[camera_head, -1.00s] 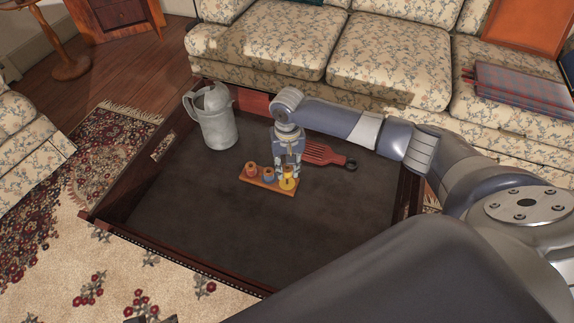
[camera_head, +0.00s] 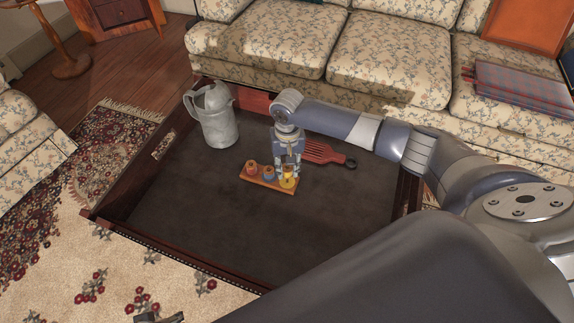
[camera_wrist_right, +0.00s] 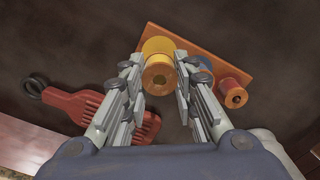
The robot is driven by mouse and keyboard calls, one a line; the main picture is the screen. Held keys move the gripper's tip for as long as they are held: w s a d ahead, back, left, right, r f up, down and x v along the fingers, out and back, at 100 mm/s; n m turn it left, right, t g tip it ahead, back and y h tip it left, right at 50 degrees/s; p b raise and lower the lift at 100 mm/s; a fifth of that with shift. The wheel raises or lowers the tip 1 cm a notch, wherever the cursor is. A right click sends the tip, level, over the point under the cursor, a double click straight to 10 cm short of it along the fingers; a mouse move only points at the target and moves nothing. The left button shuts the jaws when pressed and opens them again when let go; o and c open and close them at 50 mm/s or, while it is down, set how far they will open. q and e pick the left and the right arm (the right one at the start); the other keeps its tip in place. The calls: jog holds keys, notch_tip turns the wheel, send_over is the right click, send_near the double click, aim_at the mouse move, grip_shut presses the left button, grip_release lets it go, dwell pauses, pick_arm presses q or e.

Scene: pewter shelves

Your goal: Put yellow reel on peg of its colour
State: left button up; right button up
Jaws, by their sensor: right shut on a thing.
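The yellow reel (camera_head: 287,182) is at the right end of a small orange-brown wooden board (camera_head: 264,185) on the dark table. In the wrist view the yellow reel (camera_wrist_right: 158,76) is upright between the fingers of my right gripper (camera_wrist_right: 158,88), over that end of the board. My right gripper (camera_head: 287,174) points down and is shut on the reel. The peg under the reel is hidden, so I cannot tell how far the reel is seated. A small dark part at the bottom edge may be my left gripper (camera_head: 160,318); its fingers are not clear.
A red reel (camera_head: 251,168) and a blue reel (camera_head: 268,173) stand on the same board. A red comb (camera_head: 323,154) lies right of my right gripper. A grey metal jug (camera_head: 214,119) stands at the back left. The table's front is clear.

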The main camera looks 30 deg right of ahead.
pick_arm(q)
jog(key=shift+f, duration=0.15)
jog(key=shift+s+a+f, duration=0.1)
jog(key=shift+f, duration=0.4)
jog(key=shift+f+p, duration=0.3)
jog(key=shift+f+p, duration=0.3)
jog(key=shift+f, duration=0.7)
pick_arm(e)
jog(key=shift+r, duration=0.1)
pick_arm(q)
jog(key=shift+s+f, duration=0.15)
jog(key=shift+f, duration=0.25)
jog(key=shift+s+f, duration=0.1)
jog(key=shift+f, duration=0.1)
jog(key=shift+r, duration=0.15)
pick_arm(e)
jog(key=shift+f, duration=0.35)
